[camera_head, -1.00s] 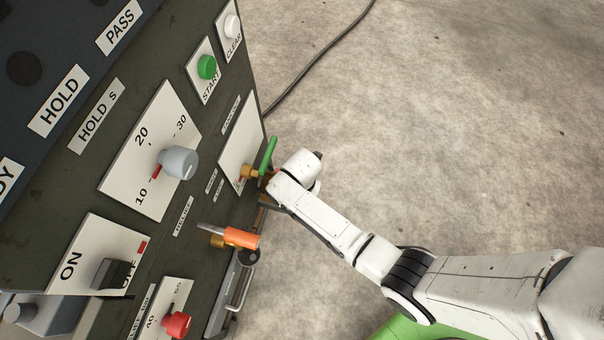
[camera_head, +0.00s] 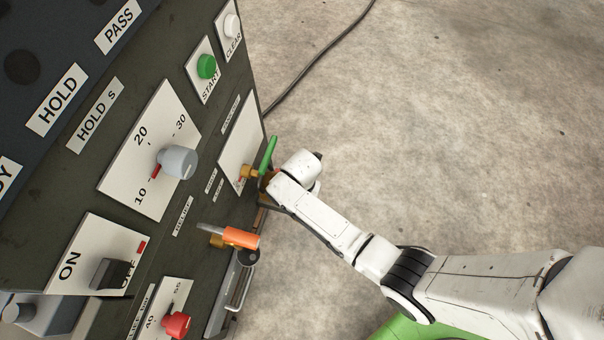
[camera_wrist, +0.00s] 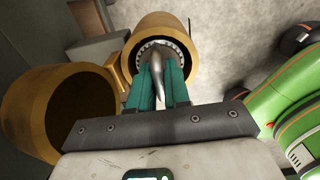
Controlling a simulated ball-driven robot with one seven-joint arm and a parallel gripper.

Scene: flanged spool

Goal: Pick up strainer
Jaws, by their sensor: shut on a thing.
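The strainer (camera_wrist: 157,68) shows in the wrist view as a grey tapered stem with a pale slotted or perforated ring around its far end. The ring lies inside the mouth of a brass-coloured round housing (camera_wrist: 143,24). My gripper (camera_wrist: 156,73) has its two teal fingers on either side of the stem and is shut on it. The tips reach the housing's mouth. In the head view the fingers and strainer are hidden behind my wrist, beside the panel's lower right edge.
A larger open brass cylinder (camera_wrist: 22,100) stands close at left in the wrist view. In the head view, a green-handled valve (camera_head: 268,153) is right beside my wrist, with an orange-handled one (camera_head: 241,238) below. A cable (camera_head: 318,58) lies on the otherwise clear floor.

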